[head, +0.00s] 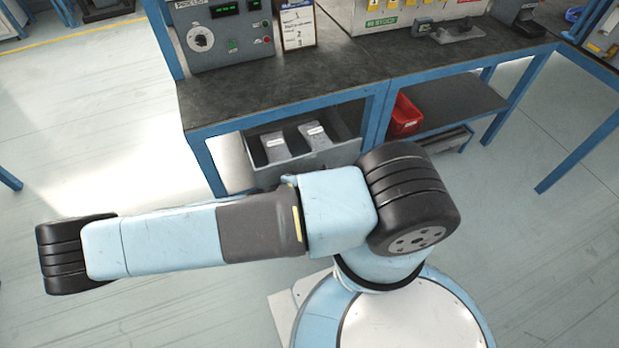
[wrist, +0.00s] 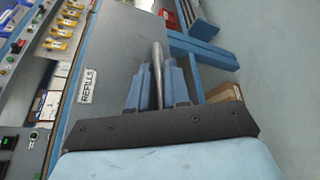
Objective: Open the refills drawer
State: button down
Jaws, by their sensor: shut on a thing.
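The refills drawer (head: 346,156) hangs under the left part of the bench in the head view. It stands open, and two grey items with white labels (head: 276,144) show inside it. In the wrist view its grey front (wrist: 118,60) carries a white REFILLS label (wrist: 87,86). A round metal bar handle (wrist: 157,62) runs out from between my fingers. My gripper (wrist: 158,88) is shut on this handle, one blue finger on each side. In the head view my arm crosses in front of the bench and my gripper cannot be made out.
A red bin (head: 405,115) sits on the lower shelf (head: 455,104) right of the drawer. The dark bench top (head: 330,80) above carries a grey control box (head: 222,38) and a clipboard (head: 298,25). The floor at the left (head: 90,130) is clear.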

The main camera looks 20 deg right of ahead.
jog(key=shift+d, duration=0.2)
jog(key=c, duration=1.4)
grip_release()
jog(key=shift+c, duration=0.2)
jog(key=shift+a, duration=0.15)
jog(key=v, duration=1.3)
jog(key=shift+a, duration=0.25)
jog(key=shift+s, duration=0.1)
jog(key=shift+r, duration=0.1)
